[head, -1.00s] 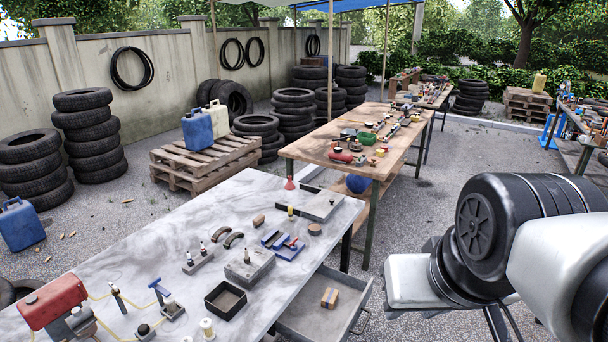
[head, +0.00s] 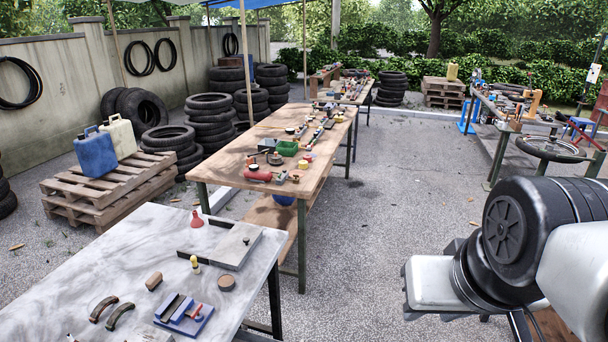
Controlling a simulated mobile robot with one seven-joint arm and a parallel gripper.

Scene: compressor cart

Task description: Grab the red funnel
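The red funnel (head: 197,219) stands with its wide end down near the far edge of the grey marbled table (head: 60,278) in the head view. It is small in the picture and looks upright, with its narrow spout up. A flat grey metal plate or tray lies just to its right. My arm shows at the right side of the view, well apart from the funnel. My gripper's fingers are not in the picture.
A wooden table (head: 270,157) stands behind. Pallets (head: 110,185) are at left. Open gravel (head: 390,190) lies right of the tables.

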